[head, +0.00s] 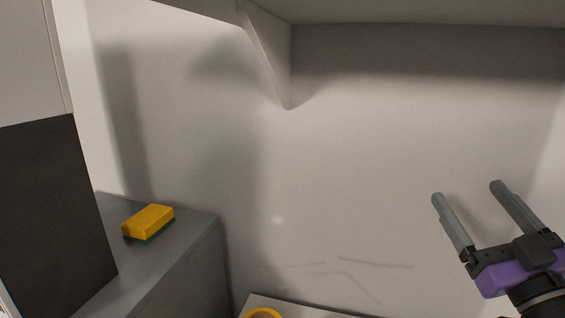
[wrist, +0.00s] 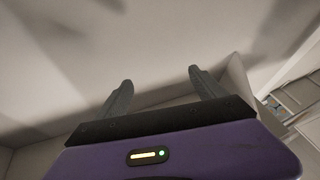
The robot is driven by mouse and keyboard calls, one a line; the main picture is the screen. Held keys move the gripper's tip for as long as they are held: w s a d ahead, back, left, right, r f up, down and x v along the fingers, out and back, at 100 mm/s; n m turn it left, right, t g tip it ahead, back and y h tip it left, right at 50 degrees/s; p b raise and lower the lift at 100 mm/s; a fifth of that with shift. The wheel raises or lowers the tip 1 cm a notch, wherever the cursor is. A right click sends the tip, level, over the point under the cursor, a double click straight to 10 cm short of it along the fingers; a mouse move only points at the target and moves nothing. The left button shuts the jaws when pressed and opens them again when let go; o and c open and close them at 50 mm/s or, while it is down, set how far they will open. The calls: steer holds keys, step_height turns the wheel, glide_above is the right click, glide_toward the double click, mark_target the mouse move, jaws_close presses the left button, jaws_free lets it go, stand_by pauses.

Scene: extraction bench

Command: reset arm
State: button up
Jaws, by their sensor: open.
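My gripper (head: 466,190) is at the right of the head view, raised in front of the pale wall. Its two grey fingers stand apart with nothing between them. In the wrist view the same open fingers (wrist: 160,88) point toward a pale blank surface, and no object lies between them.
A yellow and green sponge (head: 148,222) lies on a grey cabinet top (head: 185,246) at the left. A dark panel (head: 50,215) stands left of it. A yellow ring-shaped thing (head: 263,314) shows partly on a pale surface (head: 290,304) at the bottom. A bracketed shelf (head: 400,10) overhangs above.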

steer(key=s+a+f+m+g, duration=0.1)
steer(key=s+a+f+g, duration=0.1)
steer(key=s+f, duration=0.8)
steer(key=s+a+f+m+g+h, duration=0.1)
steer(key=s+a+f+g, duration=0.2)
steer(key=s+f, duration=0.8)
steer(key=s+a+f+m+g+h, duration=0.1)
steer(key=s+a+f, duration=0.3)
steer(key=s+f, duration=0.6)
steer(key=s+g, duration=0.1)
steer(key=s, duration=0.5)
steer(key=shift+s+a+f+g, duration=0.15)
steer(key=shift+s+a+g, duration=0.1)
steer(key=shift+g, duration=0.05)
